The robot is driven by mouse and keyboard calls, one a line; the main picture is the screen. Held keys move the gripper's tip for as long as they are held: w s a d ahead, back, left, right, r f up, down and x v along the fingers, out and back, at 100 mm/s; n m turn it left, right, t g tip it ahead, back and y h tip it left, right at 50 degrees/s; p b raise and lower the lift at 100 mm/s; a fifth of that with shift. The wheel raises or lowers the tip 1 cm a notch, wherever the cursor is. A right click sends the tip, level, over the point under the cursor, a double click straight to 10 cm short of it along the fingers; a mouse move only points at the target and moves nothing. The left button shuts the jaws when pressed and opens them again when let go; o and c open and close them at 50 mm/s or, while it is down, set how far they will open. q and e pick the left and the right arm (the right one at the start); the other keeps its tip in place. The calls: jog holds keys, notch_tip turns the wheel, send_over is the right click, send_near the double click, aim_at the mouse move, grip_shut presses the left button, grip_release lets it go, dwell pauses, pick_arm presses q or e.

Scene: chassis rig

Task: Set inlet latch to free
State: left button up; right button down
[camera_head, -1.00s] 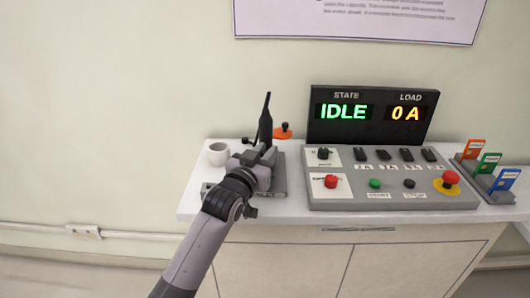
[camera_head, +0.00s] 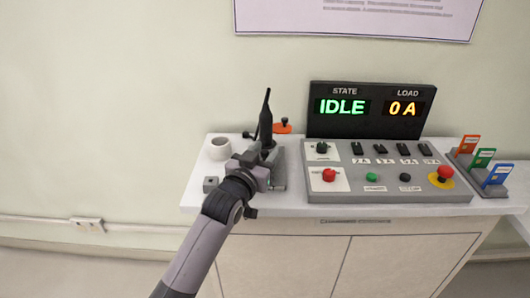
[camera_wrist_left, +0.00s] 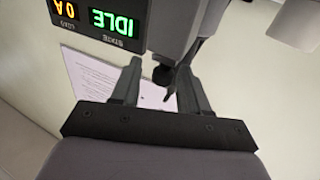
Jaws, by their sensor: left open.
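No legible label marks the inlet latch, so I cannot tell for sure which part it is. A grey device (camera_head: 279,170) with a tall black pointed part (camera_head: 265,122) stands on the counter left of the control panel, partly hidden by my left gripper (camera_head: 264,160). In the left wrist view, my left gripper (camera_wrist_left: 160,70) is open, with a dark round knob (camera_wrist_left: 162,76) showing between its fingertips. I cannot tell whether the fingers touch it. A grey body (camera_wrist_left: 178,22) is close beyond the fingers. My right gripper is not in view.
The control panel (camera_head: 380,196) has several switches, a red button and a red mushroom button (camera_head: 444,174); its display (camera_head: 369,108) reads IDLE and 0 A. A white cup (camera_head: 219,149) and small grey box (camera_head: 210,184) are at left, an orange part (camera_head: 283,127) behind, coloured cards (camera_head: 483,158) at right.

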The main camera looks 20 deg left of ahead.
pick_arm(q)
jog(key=s, duration=0.7)
jog(key=shift+a, duration=0.35)
jog(key=s+a+f+g+y, duration=0.1)
jog(key=s+a+f+g, duration=0.2)
jog(key=s+f+g, duration=0.8)
jog(key=s+a+f+g+y, duration=0.1)
jog(key=s+f+g, duration=0.15)
jog(key=s, duration=0.75)
jog(key=s+a+f+g, duration=0.1)
jog(key=s+f, duration=0.3)
jog(key=s, duration=0.7)
jog(key=w+d+f+m+t+h+p, duration=0.1)
jog(key=w+d+f+t+h+p, duration=0.1)
jog(key=w+f+t, duration=0.4)
jog(key=shift+w+d+f+t, duration=0.4)
jog(key=shift+w+d+t, duration=0.15)
jog(key=shift+d, duration=0.1)
